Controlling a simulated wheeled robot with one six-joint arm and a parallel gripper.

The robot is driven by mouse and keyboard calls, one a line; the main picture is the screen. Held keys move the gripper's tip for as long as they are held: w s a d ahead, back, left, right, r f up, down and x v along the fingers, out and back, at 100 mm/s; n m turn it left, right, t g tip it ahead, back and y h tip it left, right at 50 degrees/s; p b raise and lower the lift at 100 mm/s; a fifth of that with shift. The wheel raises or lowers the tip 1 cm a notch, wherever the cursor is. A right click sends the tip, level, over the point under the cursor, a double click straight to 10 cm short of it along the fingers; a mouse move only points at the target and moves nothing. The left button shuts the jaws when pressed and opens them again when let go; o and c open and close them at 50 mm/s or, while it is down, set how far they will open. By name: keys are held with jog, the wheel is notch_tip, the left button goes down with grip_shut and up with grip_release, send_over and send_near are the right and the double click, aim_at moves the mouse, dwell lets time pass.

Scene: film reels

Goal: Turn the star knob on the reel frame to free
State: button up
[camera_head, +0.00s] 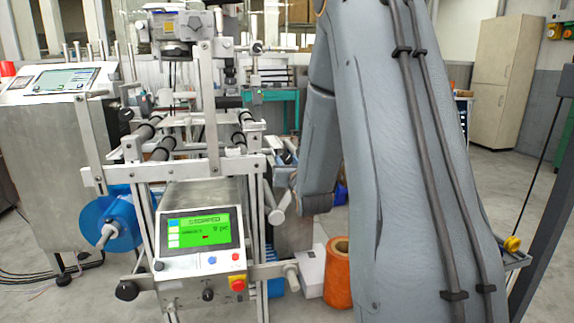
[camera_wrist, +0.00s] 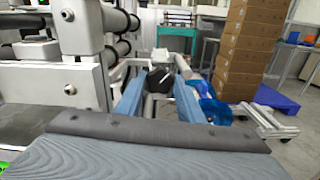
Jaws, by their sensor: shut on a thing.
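The black star knob (camera_wrist: 159,80) shows in the wrist view between the tips of my two blue-grey fingers. My gripper (camera_wrist: 160,88) is shut on it, and the fingers hide part of its outline. The turned position of the knob cannot be read. The reel frame (camera_head: 212,110) stands left of my arm in the head view, with pale uprights and dark rollers. Its near rails and rollers also show at the left of the wrist view (camera_wrist: 75,85). In the head view my arm fills the right middle, and the fingers and the gripped knob cannot be made out there.
A control box (camera_head: 200,245) with a green screen reading STOPPED is on the frame's front. A blue reel (camera_head: 110,220) hangs at left. An orange spool (camera_head: 338,275) stands on the floor beside my arm. Stacked cartons (camera_wrist: 248,45) stand beyond the gripper, right of it.

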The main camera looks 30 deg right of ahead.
jog(key=shift+f, duration=0.1)
jog(key=o, duration=1.1)
jog(key=shift+c, duration=0.2)
jog(key=shift+s, duration=0.1)
jog(key=v, duration=0.7)
jog(key=shift+s+b, duration=0.35)
jog(key=shift+b, duration=0.1)
jog(key=shift+a, duration=0.1)
